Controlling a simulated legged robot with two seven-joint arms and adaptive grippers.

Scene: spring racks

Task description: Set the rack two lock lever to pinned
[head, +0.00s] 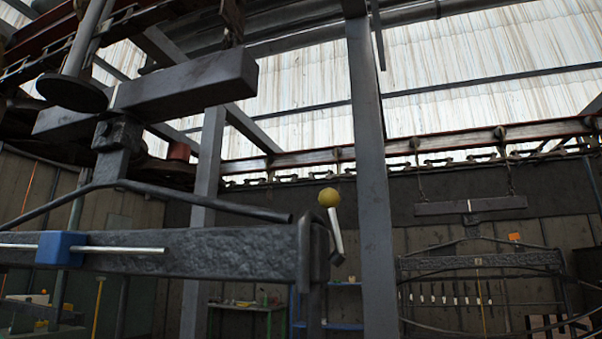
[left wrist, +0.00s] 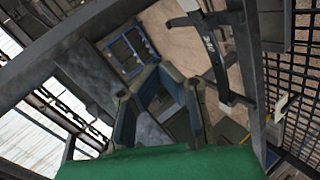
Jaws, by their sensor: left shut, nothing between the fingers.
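A lever with a yellow ball knob (head: 329,197) and a short pale metal shaft (head: 337,234) stands at the right end of a dark, rough rack beam (head: 200,252) in the head view. The shaft is nearly upright, with its knob end leaning slightly left. No rack number or pinned mark is readable. My left gripper (left wrist: 160,82) shows only in the left wrist view, with dark fingers and blue inner faces. It is shut and empty. The lever cannot be made out in that view. My right gripper is in neither view.
A blue block (head: 61,248) sits on a thin rod along the beam. A grey post (head: 371,190) rises just right of the lever. A similar rack (head: 480,262) hangs farther back at right. A black wire grid (left wrist: 292,75) stands at right in the left wrist view.

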